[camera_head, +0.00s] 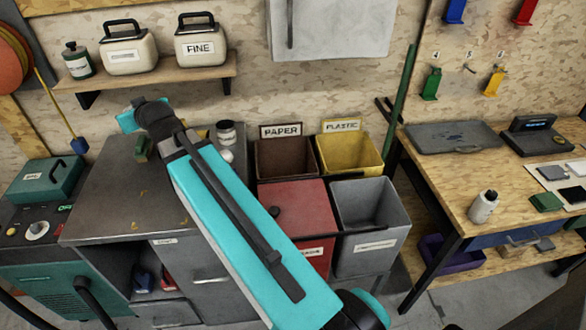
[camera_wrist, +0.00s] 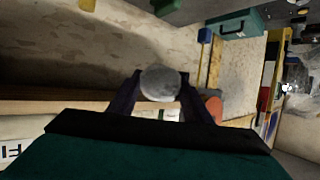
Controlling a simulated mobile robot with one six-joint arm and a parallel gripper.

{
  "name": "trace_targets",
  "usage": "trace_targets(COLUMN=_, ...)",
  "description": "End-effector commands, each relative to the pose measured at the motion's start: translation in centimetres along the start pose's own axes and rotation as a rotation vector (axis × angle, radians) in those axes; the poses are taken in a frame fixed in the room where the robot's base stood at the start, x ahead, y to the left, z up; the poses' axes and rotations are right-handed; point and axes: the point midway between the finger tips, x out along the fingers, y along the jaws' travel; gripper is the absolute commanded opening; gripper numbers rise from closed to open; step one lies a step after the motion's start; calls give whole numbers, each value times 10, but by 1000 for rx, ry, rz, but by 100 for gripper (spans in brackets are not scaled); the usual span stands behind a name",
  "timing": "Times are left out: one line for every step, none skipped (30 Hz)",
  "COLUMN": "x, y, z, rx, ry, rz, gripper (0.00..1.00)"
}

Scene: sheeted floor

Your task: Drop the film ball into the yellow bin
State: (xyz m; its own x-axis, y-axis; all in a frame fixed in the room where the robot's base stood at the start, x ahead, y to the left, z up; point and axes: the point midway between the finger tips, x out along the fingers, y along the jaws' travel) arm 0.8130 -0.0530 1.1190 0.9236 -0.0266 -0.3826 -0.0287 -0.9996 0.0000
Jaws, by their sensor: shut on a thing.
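The film ball is a grey, round, crumpled-looking ball (camera_wrist: 161,85) in the wrist view. My gripper (camera_wrist: 160,92) is shut on it, with one dark finger on each side. The ball hangs clear of any surface in that view. In the head view my teal arm reaches up and left over the grey bench, and the gripper's fingers and the held ball cannot be made out. The yellow bin (camera_head: 345,150), under a PLASTIC sign, stands open right of centre, well to the right of my wrist.
A brown bin (camera_head: 285,160) marked PAPER stands left of the yellow one. A red bin (camera_head: 298,208) and a grey bin (camera_head: 368,210) stand in front. A bottle (camera_head: 226,132) and a whitish round thing (camera_head: 226,156) sit on the bench. A shelf (camera_head: 150,80) holds canisters above.

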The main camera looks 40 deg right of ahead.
Motion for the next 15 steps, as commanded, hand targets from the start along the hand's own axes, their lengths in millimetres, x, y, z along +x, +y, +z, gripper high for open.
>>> trace_targets(x=3, y=16, z=5, rx=6, ry=-2, rz=11, gripper=23)
trace_targets(x=4, y=25, z=7, rx=7, ry=-2, rz=16, gripper=23)
trace_targets(x=6, y=37, z=10, rx=11, ry=-1, rz=23, gripper=23)
trace_targets(x=7, y=46, z=12, rx=11, ry=-1, rz=27, gripper=23)
trace_targets(x=8, y=56, z=14, rx=15, ry=0, rz=32, gripper=23)
trace_targets(x=9, y=68, z=17, rx=17, ry=0, rz=38, gripper=23)
trace_targets(x=9, y=78, z=20, rx=18, ry=-1, rz=43, gripper=23)
trace_targets(x=10, y=86, z=22, rx=21, ry=-1, rz=47, gripper=23)
trace_targets(x=10, y=99, z=25, rx=23, ry=-1, rz=53, gripper=23)
trace_targets(x=11, y=108, z=28, rx=25, ry=-1, rz=57, gripper=23)
trace_targets(x=11, y=117, z=30, rx=27, ry=-1, rz=62, gripper=23)
trace_targets(x=11, y=129, z=33, rx=29, ry=-1, rz=67, gripper=23)
trace_targets(x=10, y=138, z=36, rx=30, ry=-1, rz=71, gripper=23)
trace_targets(x=10, y=147, z=38, rx=32, ry=-1, rz=75, gripper=23)
trace_targets(x=10, y=160, z=42, rx=35, ry=-1, rz=80, gripper=23)
